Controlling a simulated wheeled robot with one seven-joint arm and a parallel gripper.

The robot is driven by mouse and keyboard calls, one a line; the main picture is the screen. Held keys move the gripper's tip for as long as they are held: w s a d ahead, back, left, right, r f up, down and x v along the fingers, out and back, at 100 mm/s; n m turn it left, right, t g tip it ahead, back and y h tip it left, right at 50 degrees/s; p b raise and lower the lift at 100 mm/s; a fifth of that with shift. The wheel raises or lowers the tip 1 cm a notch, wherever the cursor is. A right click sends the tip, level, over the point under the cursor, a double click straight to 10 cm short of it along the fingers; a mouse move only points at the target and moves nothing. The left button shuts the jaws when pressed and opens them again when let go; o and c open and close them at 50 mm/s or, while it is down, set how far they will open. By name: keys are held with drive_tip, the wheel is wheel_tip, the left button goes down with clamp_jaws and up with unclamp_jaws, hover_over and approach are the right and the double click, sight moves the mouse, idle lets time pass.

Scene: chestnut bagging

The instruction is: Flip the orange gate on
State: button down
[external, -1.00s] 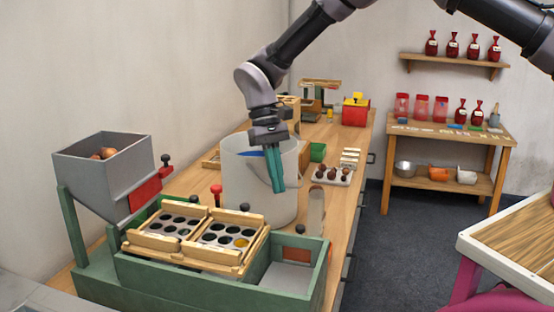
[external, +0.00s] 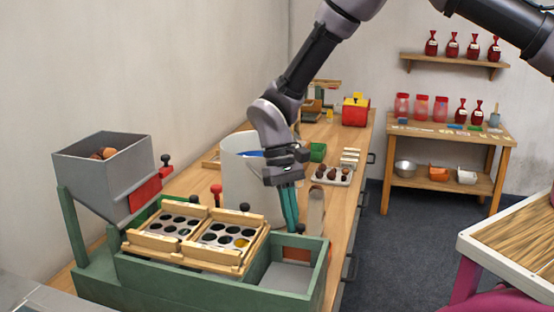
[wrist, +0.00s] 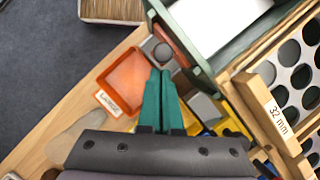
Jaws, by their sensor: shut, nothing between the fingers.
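The orange gate (external: 291,254) is a small panel at the back wall of the green sorter's open bin, mostly behind my fingers and the rim in the external view. In the wrist view the orange gate (wrist: 174,40) shows as a strip along the green wall, with a dark round knob (wrist: 162,52) beside it. My gripper (external: 294,228) is shut and empty, its teal fingers pointing down at the knob. In the wrist view the tips (wrist: 160,72) are just short of the knob; I cannot tell whether they touch.
An orange tray labelled LARGE (wrist: 136,101) lies beside my fingertips. A white bucket (external: 240,185) stands behind the sorter (external: 200,284). Wooden hole-plate frames (external: 150,247) sit on the sorter, and a grey hopper (external: 80,170) with a red gate (external: 146,192) is at left.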

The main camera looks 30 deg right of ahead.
drive_tip(key=shift+s+r, duration=0.1)
drive_tip(key=shift+s, duration=0.3)
drive_tip(key=shift+a, duration=0.1)
wheel_tip(320, 180, up, 4)
drive_tip(key=shift+s+f, duration=0.1)
drive_tip(key=w+r, duration=0.6)
drive_tip(key=w, duration=0.1)
drive_tip(key=shift+r, duration=0.3)
idle(0.4)
